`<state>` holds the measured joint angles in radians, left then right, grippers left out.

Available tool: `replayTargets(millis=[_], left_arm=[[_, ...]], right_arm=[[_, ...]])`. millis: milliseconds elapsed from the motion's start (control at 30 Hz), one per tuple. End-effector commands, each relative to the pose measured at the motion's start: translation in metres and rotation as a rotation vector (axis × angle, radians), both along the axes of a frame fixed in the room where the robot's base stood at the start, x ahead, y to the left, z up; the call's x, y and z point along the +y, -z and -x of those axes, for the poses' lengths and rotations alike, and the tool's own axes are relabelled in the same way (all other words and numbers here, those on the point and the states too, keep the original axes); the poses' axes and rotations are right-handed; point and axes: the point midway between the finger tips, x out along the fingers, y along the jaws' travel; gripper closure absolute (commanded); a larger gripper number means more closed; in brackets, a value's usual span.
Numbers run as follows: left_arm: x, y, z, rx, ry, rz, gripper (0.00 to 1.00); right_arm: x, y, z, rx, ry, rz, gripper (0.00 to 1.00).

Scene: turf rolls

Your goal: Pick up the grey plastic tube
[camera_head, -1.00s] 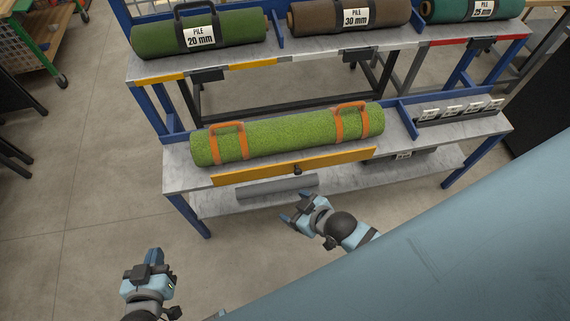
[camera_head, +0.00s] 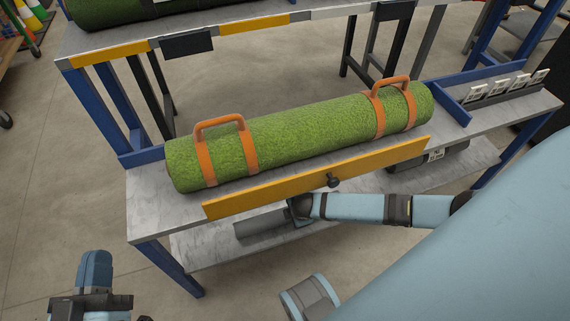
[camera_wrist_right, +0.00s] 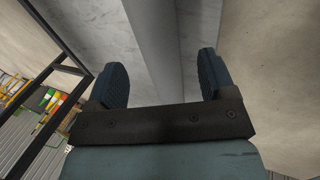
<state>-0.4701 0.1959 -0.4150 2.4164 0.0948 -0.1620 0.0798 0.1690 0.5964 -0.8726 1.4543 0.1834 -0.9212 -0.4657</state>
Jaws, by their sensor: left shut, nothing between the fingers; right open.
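The grey plastic tube (camera_head: 262,230) lies on the lower shelf, under the front edge of the bench top. My right arm reaches in from the right, and its dark wrist end is beside the tube's right part. The right fingers are hidden in the head view. In the right wrist view my right gripper (camera_wrist_right: 160,78) is open, with the tube (camera_wrist_right: 152,45) running lengthwise between and beyond its fingers. I cannot tell whether they touch it. My left gripper (camera_head: 95,270) is shut and empty, low at the left, away from the bench.
A green turf roll (camera_head: 300,133) with orange handled straps lies on the bench top. A yellow front board (camera_head: 270,190) with a dark knob overhangs the lower shelf (camera_head: 205,247). Small label cards (camera_head: 505,84) stand at the right.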

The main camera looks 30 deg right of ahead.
Motion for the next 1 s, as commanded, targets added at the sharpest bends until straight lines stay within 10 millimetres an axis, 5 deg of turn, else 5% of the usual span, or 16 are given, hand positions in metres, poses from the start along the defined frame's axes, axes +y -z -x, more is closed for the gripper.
replayTargets(millis=[267, 600, 933, 1000], left_arm=[[-0.003, 0.013, 0.000, 0.014, 0.019, 0.001, 1.00], [-0.007, 0.057, -0.003, 0.137, 0.058, -0.062, 1.00], [-0.007, 0.061, -0.003, 0.160, 0.065, -0.074, 1.00], [-0.007, 0.061, -0.003, 0.160, 0.065, -0.074, 1.00]], right_arm=[[-0.007, 0.028, -0.011, 0.005, -0.005, 0.019, 0.23], [-0.006, 0.069, -0.031, 0.006, -0.004, 0.018, 0.23], [-0.007, 0.072, -0.034, 0.005, -0.005, 0.016, 0.23], [-0.007, 0.072, -0.034, 0.005, -0.005, 0.016, 0.40]])
